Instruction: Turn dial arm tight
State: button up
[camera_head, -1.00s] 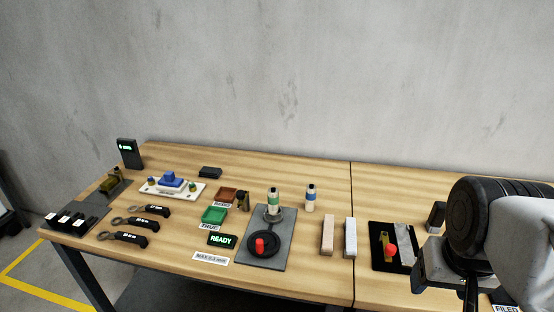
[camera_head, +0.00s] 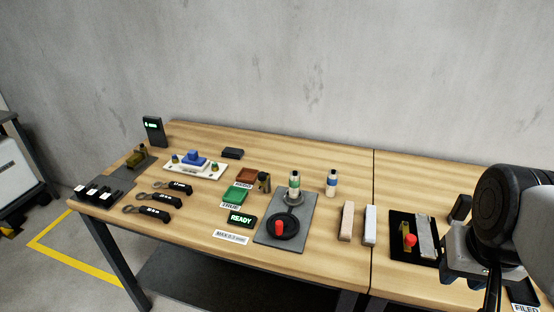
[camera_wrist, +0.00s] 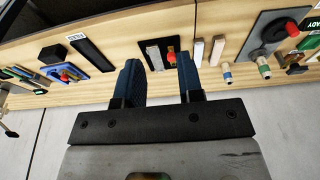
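A green-and-white bottle-like piece (camera_head: 294,183) stands on a grey round mount at the plate's far end. In the wrist view the dial (camera_wrist: 272,33) and its red knob (camera_wrist: 291,28) lie at the upper right. My gripper (camera_wrist: 158,64) has two blue fingers, apart with nothing between them. It is well away from the dial.
A lit READY sign (camera_head: 240,219) and a white label (camera_head: 230,237) lie left of the plate. A blue-and-white bottle (camera_head: 331,182) and two bars (camera_head: 346,221) stand to its right. A black tray (camera_head: 399,231) with a red knob lies nearer my arm. Wrenches (camera_head: 158,200) are at left.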

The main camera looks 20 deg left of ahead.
jog(key=shift+w+a+r, duration=0.2)
jog(key=shift+w, duration=0.15)
jog(key=shift+c, duration=1.1)
jog(key=w+a+r+n, duration=0.1)
jog(key=w+a+n, duration=0.1)
jog(key=w, duration=0.2)
jog(key=w+a+r+n, duration=0.1)
jog(key=w+a, duration=0.2)
jog(key=w, duration=0.1)
jog(key=w+a+r+n+g, duration=0.1)
jog(key=w+a+n, duration=0.1)
jog(key=w, duration=0.2)
jog(key=shift+w+a+r+n, duration=0.1)
jog(key=shift+a+r+n, duration=0.1)
jog(key=shift+r+n, duration=0.1)
grip_shut()
jog(key=w+a+n+h, duration=0.2)
jog(key=w+a+n, duration=0.4)
jog(key=w+a, duration=0.7)
jog(key=w+a+f+n, duration=0.2)
jog(key=a+f+n, duration=0.1)
jog(key=a, duration=0.9)
jog(key=w+a+f+n+h, duration=0.1)
jog(key=w+a+f+n, duration=0.1)
jog(key=a, duration=0.9)
jog(key=w+a+f+n+h, duration=0.1)
jog(key=a+f+n, duration=0.4)
jog(key=a, duration=0.7)
jog(key=shift+w+a, duration=0.35)
jog(key=shift+w, duration=0.55)
